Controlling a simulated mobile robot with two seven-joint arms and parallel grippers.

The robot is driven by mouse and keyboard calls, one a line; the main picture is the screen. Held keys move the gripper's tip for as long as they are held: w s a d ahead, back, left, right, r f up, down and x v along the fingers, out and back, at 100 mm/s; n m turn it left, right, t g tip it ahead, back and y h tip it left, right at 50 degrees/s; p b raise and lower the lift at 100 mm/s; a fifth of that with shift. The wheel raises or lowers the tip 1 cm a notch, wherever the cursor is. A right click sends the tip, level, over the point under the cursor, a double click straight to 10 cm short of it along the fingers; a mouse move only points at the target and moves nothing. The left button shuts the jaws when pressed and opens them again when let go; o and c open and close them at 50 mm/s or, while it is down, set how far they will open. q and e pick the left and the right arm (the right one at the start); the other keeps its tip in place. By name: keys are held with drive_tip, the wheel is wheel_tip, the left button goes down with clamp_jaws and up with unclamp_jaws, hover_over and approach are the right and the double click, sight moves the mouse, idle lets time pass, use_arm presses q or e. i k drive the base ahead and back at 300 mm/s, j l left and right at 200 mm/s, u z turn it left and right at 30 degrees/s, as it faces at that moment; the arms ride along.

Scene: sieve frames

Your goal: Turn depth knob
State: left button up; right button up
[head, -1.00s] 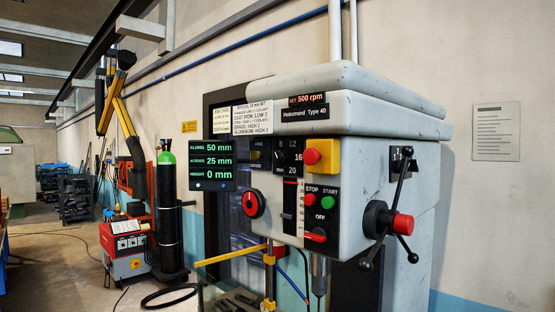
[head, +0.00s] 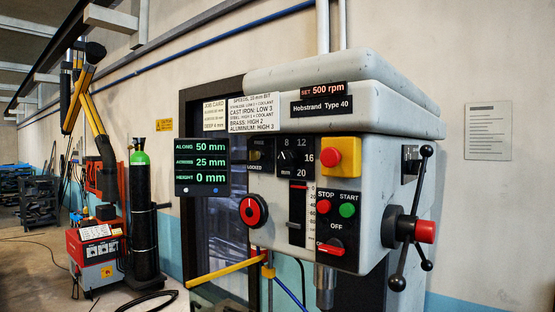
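The grey drill press head (head: 365,110) fills the right half of the head view. A small black dial panel (head: 296,158) on its front carries the numbers 8, 12, 16 and 20. The dial's setting is too small to read surely. A red round knob (head: 252,211) with a black rim and a pale mark sits lower left of it. A vertical slot with a red line and a scale (head: 298,212) is between that knob and the buttons. Which of these is the depth knob is not labelled legibly. Neither of my grippers is in view.
A readout (head: 202,167) shows along 50, across 25, height 0 mm. A yellow button box (head: 342,157), a stop/start panel (head: 336,222) and a lever handle (head: 411,228) are on the machine. A gas cylinder (head: 143,220) and red welder (head: 97,252) stand left.

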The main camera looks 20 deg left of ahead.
sight(288, 158)
drive_tip(key=i+j+z, duration=0.2)
drive_tip(key=j, duration=0.85)
drive_tip(key=i+j+z, duration=0.15)
drive_tip(key=j, duration=0.95)
drive_tip(key=i+j+z, duration=0.2)
drive_tip(key=j, duration=0.9)
drive_tip(key=k, duration=0.1)
